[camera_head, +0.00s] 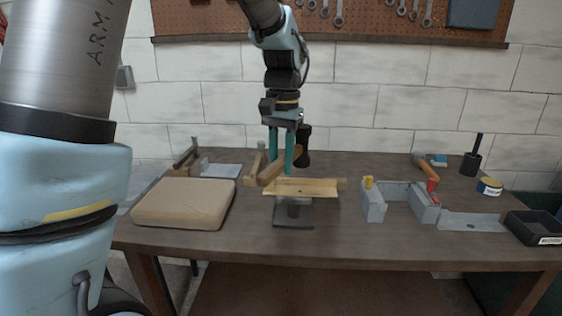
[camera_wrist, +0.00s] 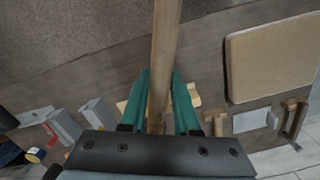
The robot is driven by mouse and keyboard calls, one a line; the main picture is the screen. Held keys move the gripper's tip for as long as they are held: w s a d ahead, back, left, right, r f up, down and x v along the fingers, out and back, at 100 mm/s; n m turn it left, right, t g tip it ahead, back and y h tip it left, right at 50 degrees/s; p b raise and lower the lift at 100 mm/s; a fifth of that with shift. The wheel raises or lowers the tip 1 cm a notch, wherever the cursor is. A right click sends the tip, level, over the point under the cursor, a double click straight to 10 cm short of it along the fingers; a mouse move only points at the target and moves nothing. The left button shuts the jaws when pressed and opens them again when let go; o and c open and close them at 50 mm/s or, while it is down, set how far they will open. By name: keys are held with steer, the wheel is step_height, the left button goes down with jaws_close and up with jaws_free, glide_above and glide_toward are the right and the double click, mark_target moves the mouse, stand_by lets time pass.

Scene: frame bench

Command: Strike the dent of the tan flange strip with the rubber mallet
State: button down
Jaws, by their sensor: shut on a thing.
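The rubber mallet has a black head (camera_head: 304,146) and a wooden handle (camera_head: 272,174). My gripper (camera_head: 281,172) is shut on the handle, its teal fingers on either side of it. The handle runs between the fingertips (camera_wrist: 158,78) in the wrist view, where the head is hidden. The mallet is held in the air, head on the far side. The tan flange strip (camera_head: 318,187) lies across a dark metal stand (camera_head: 293,218), below and slightly right of the gripper. A small dark mark near its middle may be the dent. In the wrist view the fingers partly cover the strip.
A thick tan pad (camera_head: 185,204) lies left of the stand. A grey block fixture (camera_head: 373,206) stands to the right, with a grey plate (camera_head: 470,222) and a black tray (camera_head: 535,228) beyond. Wooden-framed tools and another hammer (camera_head: 421,162) lie towards the back.

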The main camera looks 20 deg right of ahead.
steer(key=shift+f+b, duration=1)
steer(key=shift+f, duration=1)
